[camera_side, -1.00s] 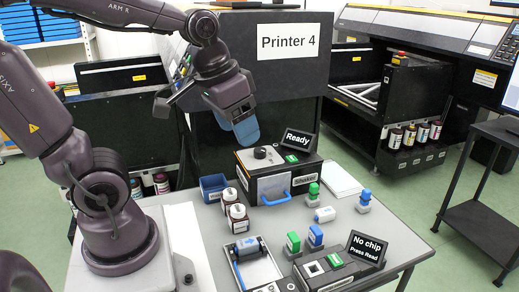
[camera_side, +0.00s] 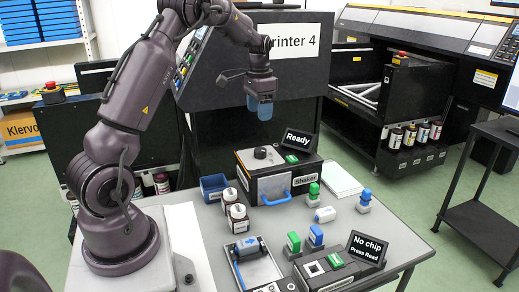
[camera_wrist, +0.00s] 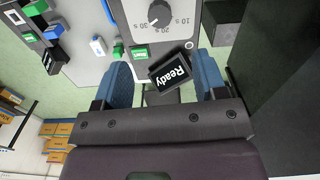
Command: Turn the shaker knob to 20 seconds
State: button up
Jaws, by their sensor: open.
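The shaker (camera_side: 255,188) is a black box with a pale top plate, a blue front handle and a "Shaker" label. Its dark round knob (camera_side: 260,153) stands on the top plate. In the wrist view the knob (camera_wrist: 159,13) is at the top edge, with marks 10 s, 20 s and 30 s around it upside down; its exact pointing is hard to read. My gripper (camera_side: 260,108) hangs above the shaker, pointing down, well clear of the knob. In the wrist view my gripper's (camera_wrist: 164,82) blue fingers are wide apart with nothing held.
A "Ready" sign (camera_side: 300,140) and a green button (camera_side: 291,159) stand right of the knob. Two white bottles (camera_side: 238,218) and a blue bin (camera_side: 213,187) are at the left. The "Printer 4" panel (camera_side: 300,42) rises behind. Space above the shaker is free.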

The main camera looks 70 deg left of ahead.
aim_at(260, 150)
notch_tip(260, 150, down, 13)
jog(key=shift+r, duration=0.1)
dwell(0.3)
jog(key=c, duration=0.9)
